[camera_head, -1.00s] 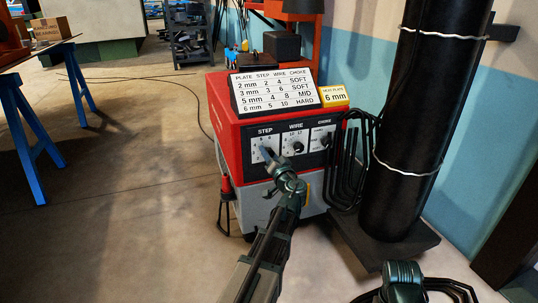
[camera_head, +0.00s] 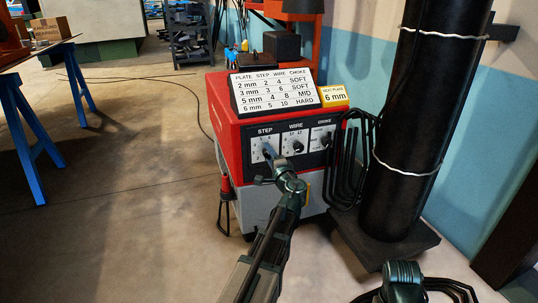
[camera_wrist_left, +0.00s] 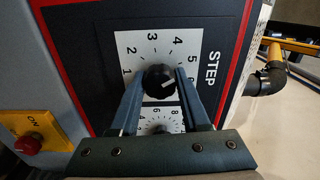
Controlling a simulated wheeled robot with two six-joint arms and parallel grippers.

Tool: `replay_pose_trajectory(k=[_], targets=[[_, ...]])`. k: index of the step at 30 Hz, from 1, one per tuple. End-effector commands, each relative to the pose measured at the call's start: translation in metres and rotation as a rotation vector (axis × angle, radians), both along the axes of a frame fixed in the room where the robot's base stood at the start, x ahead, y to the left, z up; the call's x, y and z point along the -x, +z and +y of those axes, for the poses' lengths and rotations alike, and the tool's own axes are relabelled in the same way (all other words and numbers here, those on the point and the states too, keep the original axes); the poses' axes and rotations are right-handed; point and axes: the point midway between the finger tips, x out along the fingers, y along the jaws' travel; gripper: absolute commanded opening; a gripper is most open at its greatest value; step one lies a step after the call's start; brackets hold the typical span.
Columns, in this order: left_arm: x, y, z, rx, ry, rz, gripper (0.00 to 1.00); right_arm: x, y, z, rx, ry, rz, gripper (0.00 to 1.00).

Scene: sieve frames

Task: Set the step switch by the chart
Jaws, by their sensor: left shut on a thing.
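The red machine (camera_head: 228,127) carries a STEP switch, a black knob (camera_wrist_left: 159,82) with a white pointer line on a white numbered dial (camera_wrist_left: 148,48). My left gripper (camera_head: 268,164) is at this knob; in the wrist view its fingers (camera_wrist_left: 160,90) are shut on the knob's sides. The pointer line points right and slightly up, toward the 6 side; the right finger partly covers the numbers there. The chart (camera_head: 275,90) on top pairs 6 mm with step 5, wire 10, choke HARD. A yellow card (camera_head: 334,96) reads 6 mm.
The WIRE knob (camera_head: 298,147) and CHOKE knob (camera_head: 326,139) sit right of STEP. A red ON button (camera_wrist_left: 28,144) is on a yellow plate. Black cable loops (camera_head: 350,175) and a tall black cylinder (camera_head: 404,130) stand right.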

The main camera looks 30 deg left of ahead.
Motion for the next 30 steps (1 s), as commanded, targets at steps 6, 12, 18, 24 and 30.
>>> replay_pose_trajectory(k=[6, 12, 18, 24, 30], targets=[[0.0001, -0.0005, -0.0009, -0.064, -0.001, 0.076, 0.0, 0.0, -0.0003, 0.0, 0.0, 0.0, 0.0, 0.5], [0.0, -0.0006, -0.0009, -0.094, -0.001, 0.112, 0.0, 0.0, -0.0004, 0.0, 0.0, 0.0, 0.0, 0.5], [0.0, -0.0007, -0.001, -0.104, -0.002, 0.123, 0.0, 0.0, -0.0004, 0.0, 0.0, 0.0, 0.0, 0.5], [0.0001, -0.0007, -0.0011, -0.104, -0.002, 0.123, 0.0, 0.0, -0.0004, 0.0, 0.0, 0.0, 0.0, 0.5], [0.0, -0.0007, -0.001, -0.103, -0.002, 0.122, 0.61, 0.0, -0.0004, 0.0, 0.0, 0.0, 0.0, 0.5]])
